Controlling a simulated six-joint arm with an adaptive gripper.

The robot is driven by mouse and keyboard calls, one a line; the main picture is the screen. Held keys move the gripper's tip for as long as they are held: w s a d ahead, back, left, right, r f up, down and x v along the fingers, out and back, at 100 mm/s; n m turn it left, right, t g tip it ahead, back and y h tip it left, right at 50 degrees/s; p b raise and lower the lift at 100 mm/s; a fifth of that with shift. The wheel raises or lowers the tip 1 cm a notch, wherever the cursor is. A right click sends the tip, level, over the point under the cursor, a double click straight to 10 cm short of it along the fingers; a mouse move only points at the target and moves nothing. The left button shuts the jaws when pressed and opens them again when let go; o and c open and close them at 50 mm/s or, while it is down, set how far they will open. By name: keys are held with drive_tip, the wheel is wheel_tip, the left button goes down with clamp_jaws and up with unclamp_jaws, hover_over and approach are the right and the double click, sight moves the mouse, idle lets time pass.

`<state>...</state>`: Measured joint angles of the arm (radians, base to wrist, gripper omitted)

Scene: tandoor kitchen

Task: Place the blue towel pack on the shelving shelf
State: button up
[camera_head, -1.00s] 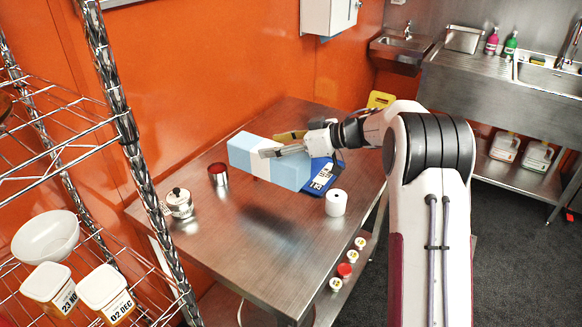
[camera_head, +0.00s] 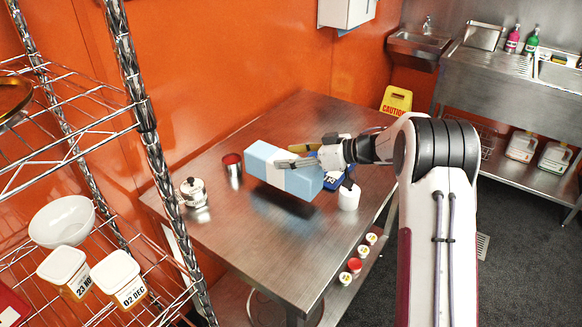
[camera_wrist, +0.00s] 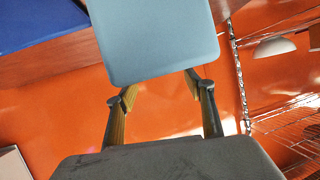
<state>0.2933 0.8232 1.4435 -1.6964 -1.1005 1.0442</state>
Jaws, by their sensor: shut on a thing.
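The blue towel pack (camera_head: 303,183) is a light blue block with a white band. It hangs above the steel table in the head view, with a shadow under it. My gripper (camera_head: 287,163) is shut on the pack around its white band. In the wrist view the pack's blue face (camera_wrist: 158,40) fills the upper middle, beyond my gripper's fingers (camera_wrist: 158,95). The wire shelving (camera_head: 85,145) stands at the left of the head view and also shows at the right of the wrist view (camera_wrist: 285,125).
On the table (camera_head: 240,240) stand a steel pot (camera_head: 194,191), a red-topped can (camera_head: 233,170), a white roll (camera_head: 348,197) and a blue item (camera_head: 333,180). The shelving holds a white bowl (camera_head: 62,221) and two labelled tubs (camera_head: 64,271). An orange wall runs behind.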

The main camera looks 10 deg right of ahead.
drive_tip(key=shift+f, duration=1.8)
drive_tip(key=shift+f, duration=0.1)
drive_tip(key=o, duration=2)
drive_tip(key=shift+c, duration=0.2)
drive_tip(key=shift+s+d+r, duration=0.2)
drive_tip(key=shift+d+r, duration=0.05)
drive_tip(key=shift+d, duration=0.1)
drive_tip(key=v, duration=1.1)
